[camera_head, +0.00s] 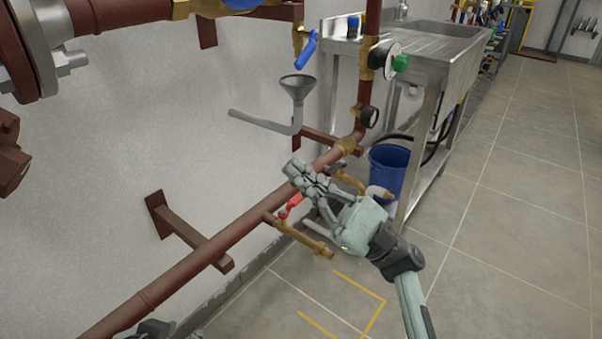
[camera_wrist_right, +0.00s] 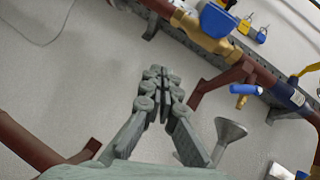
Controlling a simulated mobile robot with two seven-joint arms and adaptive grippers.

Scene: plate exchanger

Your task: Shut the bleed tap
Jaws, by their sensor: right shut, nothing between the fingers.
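A small brass tap with a blue lever (camera_head: 306,47) hangs from the upper pipework above a grey funnel (camera_head: 297,88). Its lever slants down. In the right wrist view the blue lever (camera_wrist_right: 243,89) shows above the funnel (camera_wrist_right: 229,131). A second brass tap with a red lever (camera_head: 290,206) sits on the lower brown pipe. No label tells which is the bleed tap. My right gripper (camera_head: 293,168) is shut and empty, below the funnel and above the red lever, apparently apart from both; its fingertips (camera_wrist_right: 159,84) meet. My left gripper (camera_head: 155,330) is mostly cut off at the bottom edge.
The lower brown pipe (camera_head: 200,262) runs diagonally along the wall on brackets. A steel sink bench (camera_head: 430,55) stands at the back, with a blue bucket (camera_head: 388,165) beneath it. A large flange (camera_head: 40,45) fills the upper left. The floor to the right is clear.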

